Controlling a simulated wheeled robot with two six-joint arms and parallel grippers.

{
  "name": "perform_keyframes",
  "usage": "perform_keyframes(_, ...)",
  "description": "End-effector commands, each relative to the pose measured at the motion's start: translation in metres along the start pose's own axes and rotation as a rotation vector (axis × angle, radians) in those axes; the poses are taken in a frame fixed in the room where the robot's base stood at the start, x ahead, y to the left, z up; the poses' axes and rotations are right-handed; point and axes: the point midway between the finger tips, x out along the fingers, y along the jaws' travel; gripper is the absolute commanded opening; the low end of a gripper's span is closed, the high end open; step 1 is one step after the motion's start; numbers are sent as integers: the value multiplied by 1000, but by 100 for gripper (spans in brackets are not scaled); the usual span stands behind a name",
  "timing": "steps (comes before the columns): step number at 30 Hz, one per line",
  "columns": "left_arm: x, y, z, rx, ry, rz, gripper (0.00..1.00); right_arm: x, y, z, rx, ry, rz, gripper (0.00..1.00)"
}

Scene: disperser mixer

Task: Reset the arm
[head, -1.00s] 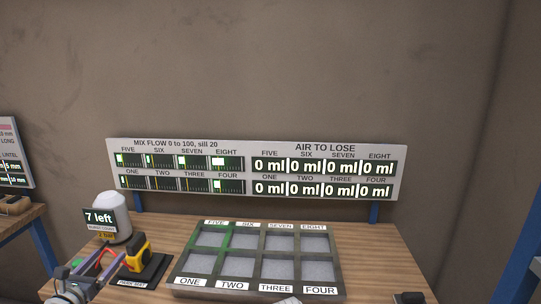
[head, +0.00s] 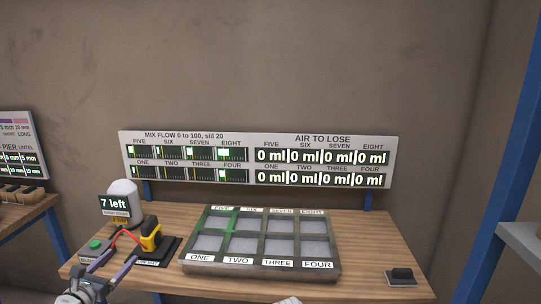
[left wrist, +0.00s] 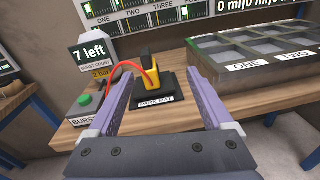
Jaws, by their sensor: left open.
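My left gripper (head: 101,266) is open and empty in front of the bench at lower left. It also shows in the left wrist view (left wrist: 158,100), with its two purple fingers spread wide. Between and beyond the fingers, a yellow and black tool (left wrist: 150,78) with a red cable stands on the black mat labelled PARK MAT (left wrist: 156,101). In the head view the tool (head: 152,236) is just beyond the gripper, apart from it. At the bottom edge of the head view a pale piece (head: 288,300) shows, too little to identify; my right gripper is not clearly visible.
A grey tray of several compartments (head: 190,267) lies on the wooden bench. A white canister with a "7 left" sign (head: 114,204) and a green button box (head: 95,246) stand at left. A small black block (head: 401,275) lies at right. The display board (head: 250,160) stands behind.

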Motion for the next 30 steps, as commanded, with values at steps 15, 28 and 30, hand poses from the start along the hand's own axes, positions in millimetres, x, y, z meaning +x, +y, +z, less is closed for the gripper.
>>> perform_keyframes(15,39,-139,-62,494,145,-382,85,22,-2,-1,0,0,0,50)
perform_keyframes(28,-14,-362,-210,1595,109,-1378,85,66,-6,-4,0,0,0,50)
perform_keyframes(30,-30,-379,-227,1749,65,-1541,85,72,-7,-4,-1,0,0,50)
